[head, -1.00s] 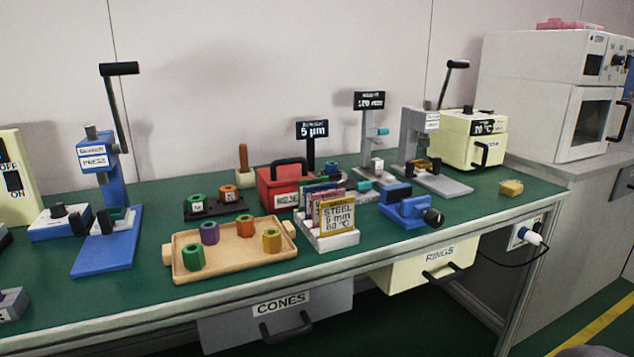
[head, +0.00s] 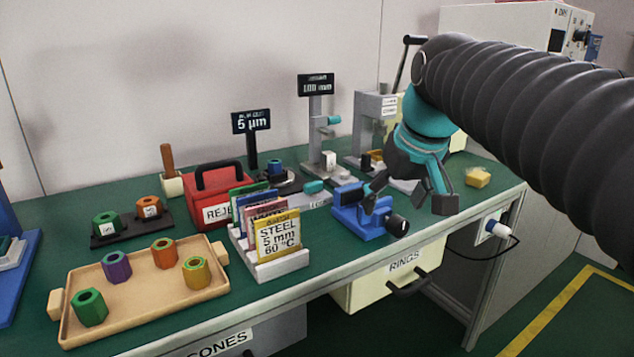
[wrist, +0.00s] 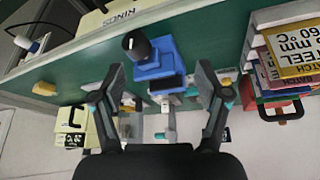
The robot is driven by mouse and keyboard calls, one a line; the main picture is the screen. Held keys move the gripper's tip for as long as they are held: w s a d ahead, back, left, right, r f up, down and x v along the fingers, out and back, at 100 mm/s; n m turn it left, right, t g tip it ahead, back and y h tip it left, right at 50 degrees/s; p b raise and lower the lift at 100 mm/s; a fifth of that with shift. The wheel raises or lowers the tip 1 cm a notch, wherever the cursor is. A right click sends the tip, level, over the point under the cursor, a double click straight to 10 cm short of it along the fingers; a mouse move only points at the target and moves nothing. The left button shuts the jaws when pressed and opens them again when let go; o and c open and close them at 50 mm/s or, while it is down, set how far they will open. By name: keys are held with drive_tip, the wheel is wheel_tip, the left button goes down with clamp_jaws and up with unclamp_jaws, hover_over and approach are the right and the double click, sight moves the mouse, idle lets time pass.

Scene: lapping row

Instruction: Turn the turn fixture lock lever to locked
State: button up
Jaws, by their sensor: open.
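The blue turn fixture (head: 360,217) sits near the front edge of the green bench. A black round knob (head: 397,225), which looks like its lock lever, is on its front end. In the wrist view the fixture (wrist: 162,62) is between the fingers in the picture, and the knob (wrist: 136,45) has a pale mark. I cannot tell from the knob whether it is locked. My gripper (head: 410,196) is open and empty, just above and right of the fixture in the head view. Its spread fingers also show in the wrist view (wrist: 160,76). No contact is visible.
A card rack (head: 275,267) stands left of the fixture, with a red box (head: 218,195) behind. A wooden tray (head: 140,300) holds several nuts. Gauge stands (head: 317,130) are behind. A yellow block (head: 478,177) lies right; the RINGS drawer (head: 370,288) is below.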

drive_tip(key=w+a+r+n, duration=0.2)
drive_tip(key=w+a+r, duration=0.3)
drive_tip(key=w, duration=0.4)
drive_tip(key=n+g+y+b, duration=0.1)
drive_tip(key=n, duration=0.1)
approach(314, 183)
drive_tip(key=b+x, duration=0.4)
drive_tip(key=x, duration=0.5)
drive_tip(key=shift+w, duration=0.2)
drive_tip(key=c, duration=1.2)
